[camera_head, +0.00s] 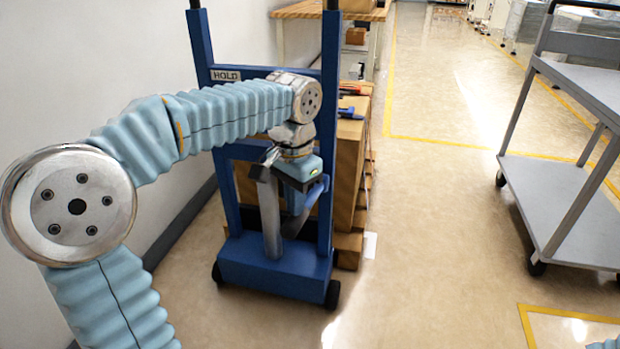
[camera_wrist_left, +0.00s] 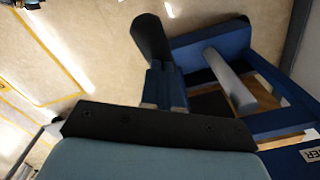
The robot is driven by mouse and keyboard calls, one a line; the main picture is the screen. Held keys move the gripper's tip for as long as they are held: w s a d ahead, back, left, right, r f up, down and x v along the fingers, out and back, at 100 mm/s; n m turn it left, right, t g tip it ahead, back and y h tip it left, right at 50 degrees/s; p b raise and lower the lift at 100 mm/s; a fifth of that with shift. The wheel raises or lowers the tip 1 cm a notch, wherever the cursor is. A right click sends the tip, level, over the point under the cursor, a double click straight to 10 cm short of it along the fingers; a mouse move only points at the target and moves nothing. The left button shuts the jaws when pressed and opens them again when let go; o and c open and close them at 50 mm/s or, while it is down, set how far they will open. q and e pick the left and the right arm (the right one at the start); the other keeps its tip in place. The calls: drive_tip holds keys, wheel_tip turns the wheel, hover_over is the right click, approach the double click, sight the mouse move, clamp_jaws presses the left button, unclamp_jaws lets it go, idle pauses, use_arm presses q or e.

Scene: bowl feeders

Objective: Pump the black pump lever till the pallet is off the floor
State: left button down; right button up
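The blue stacker (camera_head: 275,267) stands left of centre in the head view, with a "HOLD" label on its crossbar. My left gripper (camera_head: 272,160) is at its front, level with the top of a grey upright cylinder. The black pump lever (camera_wrist_left: 150,38) shows in the left wrist view, sticking out past the blue-grey fingers of my left gripper (camera_wrist_left: 164,88), which look closed around it. The wooden pallet (camera_head: 350,243) lies behind the stacker under brown cartons (camera_head: 349,165), low by the floor; any gap beneath is hidden. My right gripper is out of view.
A grey two-shelf cart (camera_head: 555,185) stands on the right. A white wall (camera_head: 90,70) runs close along the left. A workbench (camera_head: 325,10) stands behind the cartons. The floor between stacker and cart is clear, with yellow lines.

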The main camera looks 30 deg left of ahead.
sight(294, 231)
use_arm(q)
drive_tip(key=f+b, duration=0.1)
drive_tip(key=f, duration=0.1)
drive_tip(key=s+f+b, duration=0.1)
drive_tip(key=f+b, duration=0.3)
drive_tip(key=shift+s+d+f, duration=0.15)
drive_tip(key=shift+s+f, duration=0.1)
drive_tip(key=shift+f, duration=0.1)
